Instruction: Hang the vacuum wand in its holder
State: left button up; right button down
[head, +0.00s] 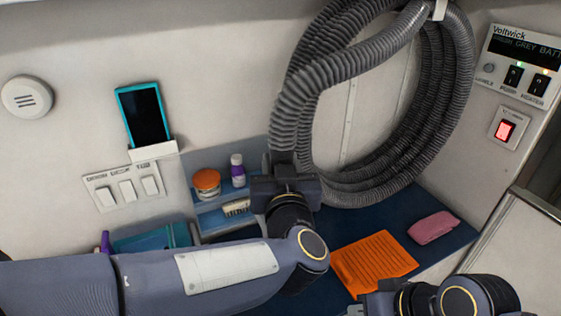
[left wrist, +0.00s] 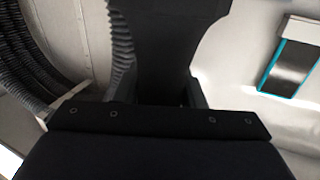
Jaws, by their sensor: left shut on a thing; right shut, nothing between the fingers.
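The vacuum wand (left wrist: 166,45) appears as a broad dark piece in the left wrist view, between the fingers of my left gripper (left wrist: 168,95). The ribbed grey hose (head: 297,100) runs down to my left gripper (head: 284,163) in the head view, where the gripper and arm hide most of the wand. My left gripper is shut on the wand, in front of the back wall. My right gripper (head: 358,308) is shut and empty at the bottom edge, partly cut off. I cannot make out the wand's holder.
Hose coils hang from a white hook (head: 440,9). A phone (head: 144,115) stands in a wall mount above switches (head: 127,188). A blue shelf holds an orange-lidded jar (head: 206,183), a bottle (head: 237,172) and a brush (head: 236,207). An orange cloth (head: 373,262) and pink item (head: 433,227) lie on the counter.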

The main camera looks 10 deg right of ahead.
pick_arm(q)
jog(key=shift+f, duration=0.2)
dwell(0.5)
jog(key=shift+f+b, duration=0.35)
jog(key=o, duration=1.8)
jog(key=shift+f, duration=0.15)
jog(key=s+a+p, duration=0.1)
jog(key=s, duration=0.9)
jog(key=shift+a, duration=0.2)
dwell(0.3)
dwell(0.4)
